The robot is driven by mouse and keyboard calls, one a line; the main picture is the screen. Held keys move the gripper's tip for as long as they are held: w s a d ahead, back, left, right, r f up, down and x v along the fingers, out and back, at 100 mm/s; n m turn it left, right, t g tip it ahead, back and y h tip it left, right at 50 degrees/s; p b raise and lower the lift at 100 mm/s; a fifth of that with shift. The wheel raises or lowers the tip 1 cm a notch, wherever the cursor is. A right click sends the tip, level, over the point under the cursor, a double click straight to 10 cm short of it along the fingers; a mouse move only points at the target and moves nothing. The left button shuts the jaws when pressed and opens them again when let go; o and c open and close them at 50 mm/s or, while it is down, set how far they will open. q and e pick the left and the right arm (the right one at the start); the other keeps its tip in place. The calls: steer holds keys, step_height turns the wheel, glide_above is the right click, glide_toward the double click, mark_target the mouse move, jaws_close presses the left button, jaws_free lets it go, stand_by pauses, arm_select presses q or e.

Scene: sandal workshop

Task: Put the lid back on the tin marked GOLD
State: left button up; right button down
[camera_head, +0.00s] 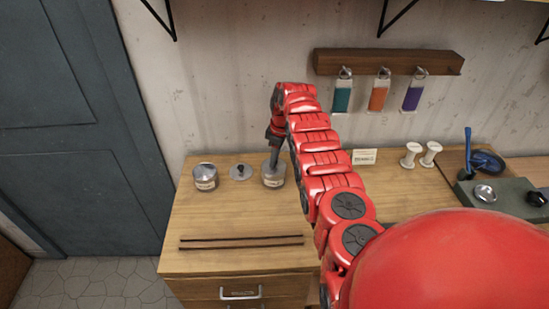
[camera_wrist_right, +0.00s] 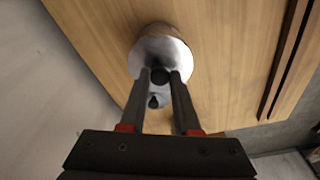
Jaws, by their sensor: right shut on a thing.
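Two squat metal tins with pale labels stand on the wooden bench, a left tin (camera_head: 205,178) and a right tin (camera_head: 273,177); the label words are too small to read. A loose round lid (camera_head: 241,172) with a dark knob lies flat between them. My right gripper (camera_head: 275,158) points down over the right tin. In the wrist view my right gripper (camera_wrist_right: 161,80) is shut on the dark knob of a shiny lid (camera_wrist_right: 165,58) at the top of the right tin (camera_wrist_right: 167,32). I cannot tell whether that lid rests fully on the rim. My left gripper is not in view.
Two thin dark strips (camera_head: 242,242) lie along the bench front. A small sign card (camera_head: 364,157), white spools (camera_head: 411,154) and a dark green block (camera_head: 505,197) stand to the right. The bench (camera_head: 225,218) between tins and strips is clear.

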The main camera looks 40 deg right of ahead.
steer(key=shift+r+b, duration=0.1)
steer(key=shift+b, duration=0.4)
stand_by(0.4)
steer(key=shift+f+b, duration=0.2)
steer(key=shift+b, duration=0.1)
stand_by(0.4)
steer(key=shift+b, duration=0.5)
stand_by(0.5)
stand_by(0.3)
steer(key=shift+c, duration=0.4)
jaws_free()
steer(key=shift+r, duration=0.1)
steer(key=shift+r, duration=3.4)
